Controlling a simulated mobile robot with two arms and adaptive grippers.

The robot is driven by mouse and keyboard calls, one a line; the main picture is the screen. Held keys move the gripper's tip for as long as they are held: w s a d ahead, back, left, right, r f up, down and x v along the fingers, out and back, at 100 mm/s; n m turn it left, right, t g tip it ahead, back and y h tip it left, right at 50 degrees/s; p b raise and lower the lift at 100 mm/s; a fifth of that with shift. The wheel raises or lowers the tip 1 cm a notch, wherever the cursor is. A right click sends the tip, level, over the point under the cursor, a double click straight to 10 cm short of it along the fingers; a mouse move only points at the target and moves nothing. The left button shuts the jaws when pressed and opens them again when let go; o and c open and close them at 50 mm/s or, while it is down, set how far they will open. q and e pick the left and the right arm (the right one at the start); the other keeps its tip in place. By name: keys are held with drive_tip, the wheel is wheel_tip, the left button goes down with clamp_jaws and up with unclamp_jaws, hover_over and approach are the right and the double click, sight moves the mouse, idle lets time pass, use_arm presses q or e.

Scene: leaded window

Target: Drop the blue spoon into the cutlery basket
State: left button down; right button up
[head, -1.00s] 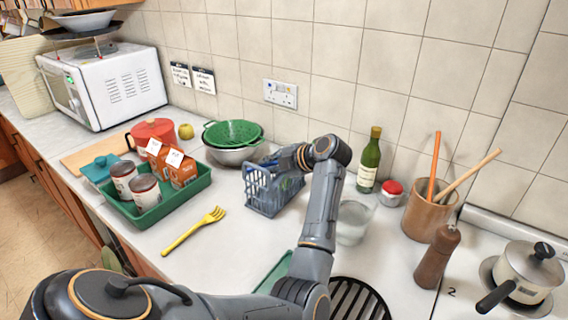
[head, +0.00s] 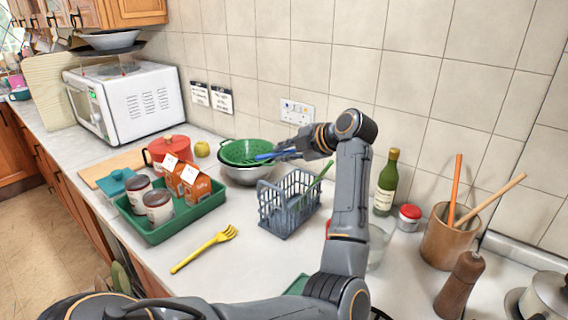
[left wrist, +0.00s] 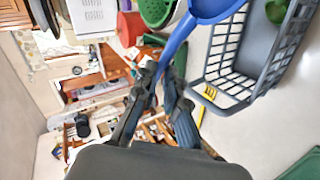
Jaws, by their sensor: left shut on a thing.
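My left gripper (head: 282,148) is shut on the blue spoon (head: 265,156), which it holds in the air. In the head view the spoon points left, in front of the green colander. The left wrist view shows the spoon (left wrist: 186,36) large, rising from between the gripper's fingers (left wrist: 157,82). The grey-blue cutlery basket (head: 262,212) stands on the counter below and in front of the gripper, with a green utensil (head: 318,178) leaning in it. In the left wrist view the basket (left wrist: 228,92) is right of the spoon, apart from the fingers. My right gripper is not in view.
A green colander (head: 240,151) sits in a metal bowl left of the basket. A green tray (head: 160,233) with cans and cartons and a yellow fork (head: 205,248) lie farther left. A bottle (head: 386,185) and glass (head: 379,245) stand right of my arm.

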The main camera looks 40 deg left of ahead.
use_arm(q)
drive_tip(key=shift+r, duration=0.1)
drive_tip(key=a+r+p, duration=0.1)
drive_tip(key=r+p, duration=0.1)
drive_tip(key=a+r+p, duration=0.1)
drive_tip(key=r+p, duration=0.1)
drive_tip(key=r, duration=0.1)
drive_tip(key=a+r+p, duration=0.1)
drive_tip(key=r+p, duration=0.2)
drive_tip(key=shift+s+r, duration=0.2)
drive_tip(key=shift+s, duration=0.2)
drive_tip(key=shift+s+a+r, duration=0.1)
wheel_tip(320, 180, down, 6)
drive_tip(key=b, duration=0.4)
drive_tip(key=shift+b, duration=0.3)
drive_tip(key=c, duration=1.3)
unclamp_jaws()
drive_tip(key=shift+c, duration=0.2)
